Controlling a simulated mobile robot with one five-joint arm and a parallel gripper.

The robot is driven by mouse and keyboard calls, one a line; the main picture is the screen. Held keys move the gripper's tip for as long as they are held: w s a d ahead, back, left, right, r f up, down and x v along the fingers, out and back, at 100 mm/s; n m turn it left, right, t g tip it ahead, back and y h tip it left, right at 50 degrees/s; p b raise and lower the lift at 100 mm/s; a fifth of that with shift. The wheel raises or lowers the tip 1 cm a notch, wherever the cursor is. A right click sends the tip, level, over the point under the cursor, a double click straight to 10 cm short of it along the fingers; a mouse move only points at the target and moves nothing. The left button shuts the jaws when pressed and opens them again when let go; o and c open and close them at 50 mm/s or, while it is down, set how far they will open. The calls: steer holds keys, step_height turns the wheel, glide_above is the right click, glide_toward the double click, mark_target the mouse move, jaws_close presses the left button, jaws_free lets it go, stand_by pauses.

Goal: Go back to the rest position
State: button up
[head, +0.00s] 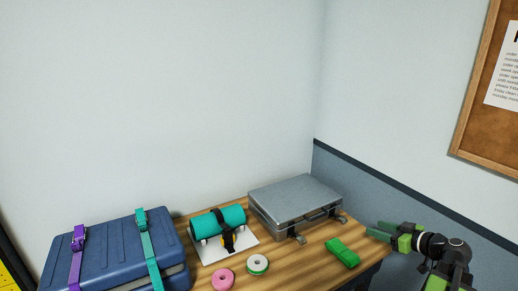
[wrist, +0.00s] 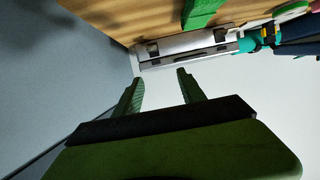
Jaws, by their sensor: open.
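My gripper (head: 380,231) is at the right in the head view, past the right end of the wooden table (head: 203,273). In the wrist view my gripper (wrist: 160,79) has its two green fingers apart with nothing between them. A green folded bundle (head: 342,252) lies on the table to the left of my gripper, apart from it. It also shows at the top of the wrist view (wrist: 201,12). A grey metal case (head: 293,201) lies shut behind the bundle, and its edge shows in the wrist view (wrist: 185,45).
A blue suitcase (head: 110,254) with a purple strap (head: 77,262) and a teal strap (head: 149,252) is at left. A teal roll (head: 217,221) with a black strap sits on a white base. Pink (head: 223,280) and white-green (head: 257,264) rings lie in front. A corkboard (head: 480,130) hangs at right.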

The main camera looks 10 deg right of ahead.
steer(key=w+a+r+n+g+y+p, duration=0.1)
steer(key=w+a+r+n+g+p, duration=0.2)
steer(key=a, duration=0.8)
steer(key=w+a+r+n+g+y+p, duration=0.1)
steer(key=w+a+r+y+p, duration=0.15)
steer(key=a+p, duration=0.6)
steer(key=w+a+r+n+g+y+p, duration=0.15)
steer(key=w+a+r, duration=0.25)
steer(key=a, duration=0.9)
steer(key=s+a+f+g+h+p, duration=0.2)
steer(key=s+a+g+h+p, duration=0.4)
steer(key=a, duration=0.7)
steer(key=s+d+f+m+g+h, duration=0.1)
steer(key=s+d+f+m+h, duration=0.1)
steer(key=d+m, duration=0.6)
steer(key=shift+s+m+g+h+p, duration=0.4)
steer(key=shift+s+m+h, duration=0.35)
steer(key=shift+s+h, duration=0.2)
